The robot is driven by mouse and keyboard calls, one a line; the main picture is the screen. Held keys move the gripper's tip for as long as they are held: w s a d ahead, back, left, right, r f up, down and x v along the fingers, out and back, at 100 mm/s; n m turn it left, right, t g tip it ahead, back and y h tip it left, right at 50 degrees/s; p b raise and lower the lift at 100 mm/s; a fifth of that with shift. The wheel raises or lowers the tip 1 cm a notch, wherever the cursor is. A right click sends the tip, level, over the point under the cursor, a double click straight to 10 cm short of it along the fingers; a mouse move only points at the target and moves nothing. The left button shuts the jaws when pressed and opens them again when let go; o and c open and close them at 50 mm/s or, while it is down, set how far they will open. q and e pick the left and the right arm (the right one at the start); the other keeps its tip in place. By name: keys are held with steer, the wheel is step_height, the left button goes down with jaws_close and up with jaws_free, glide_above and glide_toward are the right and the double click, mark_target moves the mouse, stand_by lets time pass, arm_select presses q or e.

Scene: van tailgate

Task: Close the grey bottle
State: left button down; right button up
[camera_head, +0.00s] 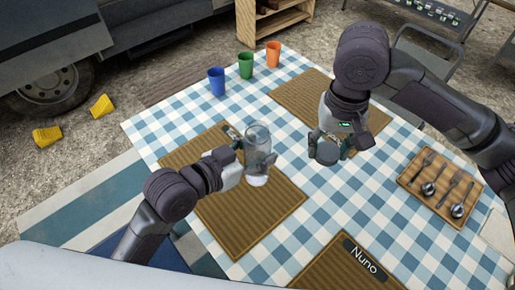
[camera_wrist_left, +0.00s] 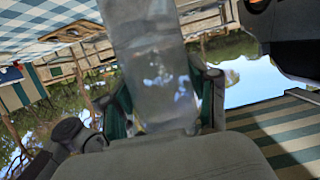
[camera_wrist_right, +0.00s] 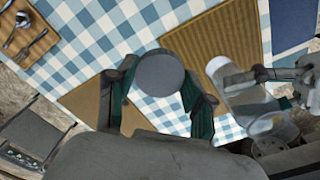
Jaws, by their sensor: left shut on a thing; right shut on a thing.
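The see-through grey bottle (camera_head: 257,148) stands about upright in my left gripper (camera_head: 243,158), left of the middle in the head view. My left gripper is shut around its side. The bottle fills the middle of the left wrist view (camera_wrist_left: 155,65), between the fingers. My right gripper (camera_head: 332,146) is shut on a round dark-grey lid (camera_head: 327,154), to the right of the bottle and apart from it. The lid's flat face shows between the fingers in the right wrist view (camera_wrist_right: 159,74). The bottle (camera_wrist_right: 243,98) is at the right there, and no lid shows on it.
Below is a table with a blue-and-white checked cloth (camera_head: 300,213) and brown placemats (camera_head: 262,218). Blue (camera_head: 216,81), green (camera_head: 245,65) and orange (camera_head: 273,54) cups stand at the far edge. A cutlery tray (camera_head: 408,180) lies at the right. The cloth between the placemats is clear.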

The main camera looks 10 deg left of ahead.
glide_toward(257, 123)
steer(key=s, duration=0.2)
steer(key=shift+d+f+n, duration=0.15)
steer(key=shift+f+n, duration=0.15)
steer(key=shift+f, duration=0.1)
steer(key=shift+f, duration=1.9)
steer(key=shift+s, duration=0.1)
steer(key=shift+f, duration=0.9)
steer(key=shift+f, duration=0.55)
